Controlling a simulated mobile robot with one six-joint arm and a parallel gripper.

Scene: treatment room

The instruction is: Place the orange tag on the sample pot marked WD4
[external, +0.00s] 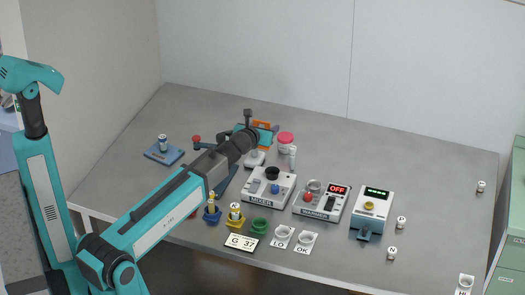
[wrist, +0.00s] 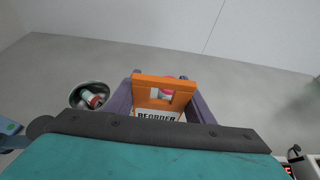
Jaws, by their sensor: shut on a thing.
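My gripper (wrist: 160,98) has purple fingers shut on the orange tag (wrist: 150,80), a square frame with a window. In the external view the orange tag (external: 263,127) shows at my gripper (external: 252,137), above the back middle of the table. A white face reading REORDER (wrist: 157,115) shows below the tag's bar between the fingers. I cannot read WD4 on any pot.
A pink-lidded jar (external: 286,139) stands just right of my gripper. The mixer (external: 268,187), warmer (external: 321,201) and a display box (external: 371,208) stand in front. A round dish (wrist: 89,95) holds a red-and-white item. The back left of the table is clear.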

